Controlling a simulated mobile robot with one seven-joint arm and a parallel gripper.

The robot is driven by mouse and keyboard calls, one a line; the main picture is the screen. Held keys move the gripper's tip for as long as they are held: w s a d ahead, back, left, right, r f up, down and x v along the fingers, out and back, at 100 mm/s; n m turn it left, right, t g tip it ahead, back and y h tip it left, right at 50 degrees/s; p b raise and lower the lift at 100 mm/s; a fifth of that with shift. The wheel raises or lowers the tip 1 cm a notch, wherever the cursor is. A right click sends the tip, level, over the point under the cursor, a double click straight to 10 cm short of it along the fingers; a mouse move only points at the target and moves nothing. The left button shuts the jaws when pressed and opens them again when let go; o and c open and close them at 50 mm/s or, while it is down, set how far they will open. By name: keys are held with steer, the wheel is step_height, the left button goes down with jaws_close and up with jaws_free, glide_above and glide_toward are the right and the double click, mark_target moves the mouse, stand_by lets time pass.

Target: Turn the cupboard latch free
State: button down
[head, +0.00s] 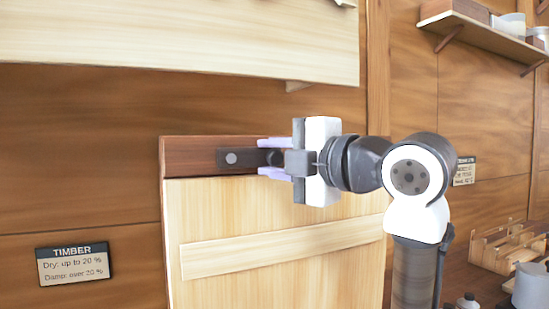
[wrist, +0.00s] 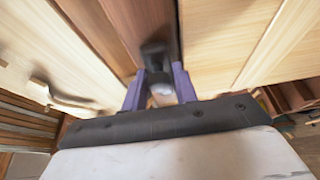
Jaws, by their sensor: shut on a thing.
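The cupboard latch (head: 232,157) is a dark bar with a round pale pivot, lying level across the dark red-brown top rail (head: 190,145) of the cupboard. The pale wooden cupboard door (head: 215,210) is below it and looks closed. My gripper (head: 270,157) comes from the right, its two lilac fingers above and below the latch's right end. In the wrist view my gripper (wrist: 160,90) is shut on the latch's knob (wrist: 157,57), which is partly hidden between the fingers.
A pale shelf board (head: 180,45) runs above the cupboard. A "TIMBER" sign (head: 75,263) is on the wall at left. At right are a wall shelf (head: 480,35), a wooden rack (head: 505,245) and a grey jug (head: 530,285). The space before the door's left part is clear.

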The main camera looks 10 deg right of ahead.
steer(key=c, duration=1.3)
jaws_free()
steer(key=b+v, duration=0.4)
steer(key=v, duration=0.9)
steer(key=shift+s+d, duration=0.25)
steer(key=shift+s, duration=0.05)
